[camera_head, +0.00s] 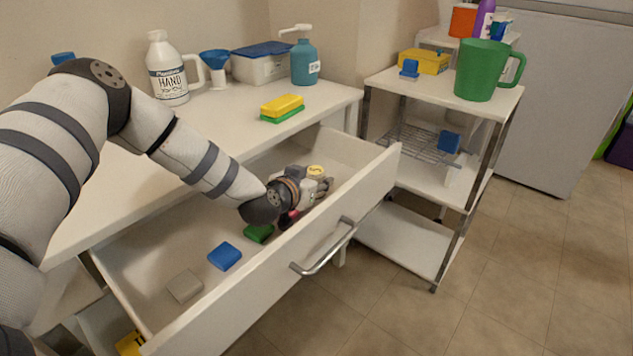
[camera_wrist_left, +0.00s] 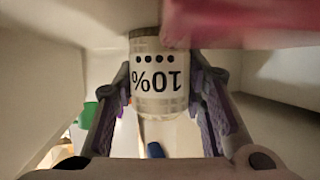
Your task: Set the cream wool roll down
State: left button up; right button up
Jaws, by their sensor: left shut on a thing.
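The cream wool roll (camera_head: 316,171) shows its pale yellow top inside the open drawer (camera_head: 345,222) in the head view. My left gripper (camera_head: 318,186) reaches down into the drawer and is shut on the roll. In the left wrist view the roll (camera_wrist_left: 157,88) is a pale cylinder with upside-down "10%" lettering, between the two fingers of my left gripper (camera_wrist_left: 160,105). Its lower end is hidden in the head view, so I cannot tell whether it touches the drawer floor. My right gripper is not in view.
The drawer holds a green block (camera_head: 259,232), a blue block (camera_head: 225,256) and a grey block (camera_head: 185,286). A pink-red thing (camera_wrist_left: 250,25) is close to the roll. Bottles and a sponge (camera_head: 282,106) stand on the counter. A shelf cart (camera_head: 400,82) stands right of the drawer.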

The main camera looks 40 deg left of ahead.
pick_arm(q)
jog(key=o, duration=1.2)
jog(key=shift+c, duration=0.2)
jog(key=shift+r, duration=0.2)
jog(key=p+v, duration=0.3)
jog(key=v, duration=0.8)
jog(key=shift+s+d+r, duration=0.1)
jog(key=shift+s, duration=0.4)
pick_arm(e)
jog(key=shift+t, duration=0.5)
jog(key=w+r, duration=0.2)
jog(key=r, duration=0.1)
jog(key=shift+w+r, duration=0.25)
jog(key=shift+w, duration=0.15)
